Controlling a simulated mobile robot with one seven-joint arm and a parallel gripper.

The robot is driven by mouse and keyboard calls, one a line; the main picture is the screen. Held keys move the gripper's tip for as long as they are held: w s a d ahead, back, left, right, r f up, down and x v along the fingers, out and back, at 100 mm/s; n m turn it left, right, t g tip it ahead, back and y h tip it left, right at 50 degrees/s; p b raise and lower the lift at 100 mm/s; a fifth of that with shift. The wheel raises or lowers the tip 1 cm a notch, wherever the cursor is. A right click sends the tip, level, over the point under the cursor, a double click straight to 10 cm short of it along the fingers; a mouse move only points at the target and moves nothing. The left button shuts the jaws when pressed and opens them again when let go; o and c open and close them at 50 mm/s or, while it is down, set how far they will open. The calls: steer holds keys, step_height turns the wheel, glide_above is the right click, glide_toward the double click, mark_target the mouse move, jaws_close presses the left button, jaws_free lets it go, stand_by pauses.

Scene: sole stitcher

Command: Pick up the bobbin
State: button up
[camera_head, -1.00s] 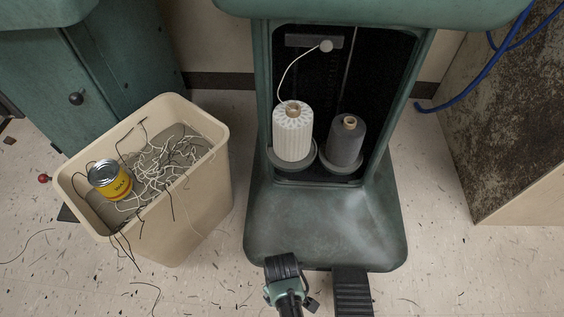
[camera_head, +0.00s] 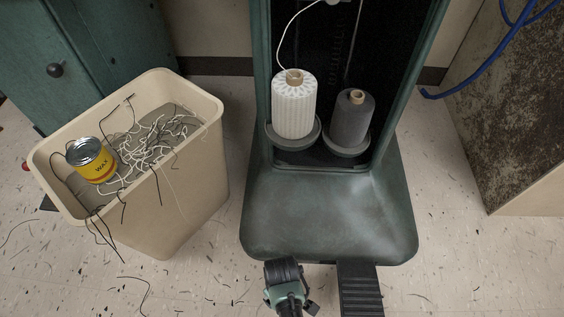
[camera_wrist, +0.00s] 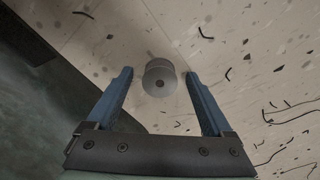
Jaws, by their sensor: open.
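My gripper is open, with one blue finger at each side and visible gaps to the bobbin. How far the bobbin lies beyond the tips is hard to tell. I cannot make out the bobbin in the head view.
The green machine base (camera_head: 328,225) bears a white thread cone (camera_head: 293,108) and a grey cone (camera_head: 351,125). A black pedal (camera_head: 360,290) is in front. A beige bin (camera_head: 185,205) with thread scraps and a yellow wax can (camera_head: 92,161) stands left. A wooden panel (camera_head: 515,110) is right.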

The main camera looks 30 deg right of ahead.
steer(key=shift+c, duration=0.2)
jaws_close()
steer(key=shift+r, duration=0.1)
steer(key=w+a+r+m+p, duration=0.1)
steer(key=w+a+r+p, duration=0.3)
steer(key=r+p, duration=0.85)
steer(key=w+a+r+m+p, duration=0.15)
steer(key=w+r+p, duration=0.5)
steer(key=r, duration=1.35)
steer(key=w+a+r+p, duration=0.45)
steer(key=r+p, duration=0.45)
steer(key=r, duration=0.7)
steer(key=s+r+p, duration=0.3)
steer(key=r+p, duration=1.5)
steer(key=s+r+p, duration=0.3)
steer(key=r+p, duration=1.5)
steer(key=p, duration=0.1)
steer(key=shift+s+d+p, duration=0.2)
steer(key=shift+s+p, duration=0.05)
steer(key=shift+p, duration=0.05)
